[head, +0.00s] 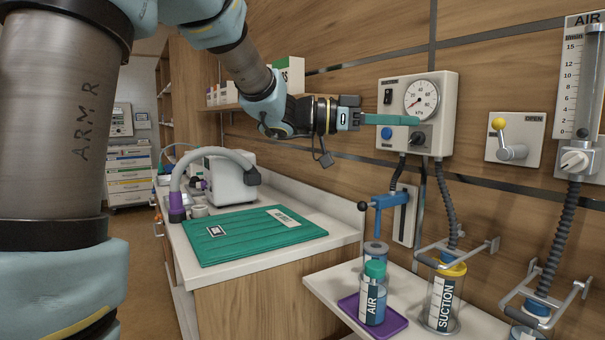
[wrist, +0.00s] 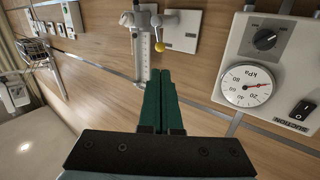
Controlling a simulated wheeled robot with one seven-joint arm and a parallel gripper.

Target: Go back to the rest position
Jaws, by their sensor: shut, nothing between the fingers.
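My gripper (head: 416,120) is raised at the wall in the head view, its green fingers pointing right across the front of the suction regulator (head: 448,92). The fingers are together and hold nothing. In the wrist view the closed green fingers (wrist: 160,74) point up the picture. There the regulator's gauge (wrist: 247,85) lies to their right. Whether the fingers touch the regulator cannot be told.
A yellow-knobbed lever (head: 499,124) and an air flowmeter (head: 590,75) are on the wall to the right. Below stand a suction jar (head: 443,312) and an AIR bottle (head: 374,300) on a purple tray (head: 394,323). A green mat (head: 250,240) covers the counter at left.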

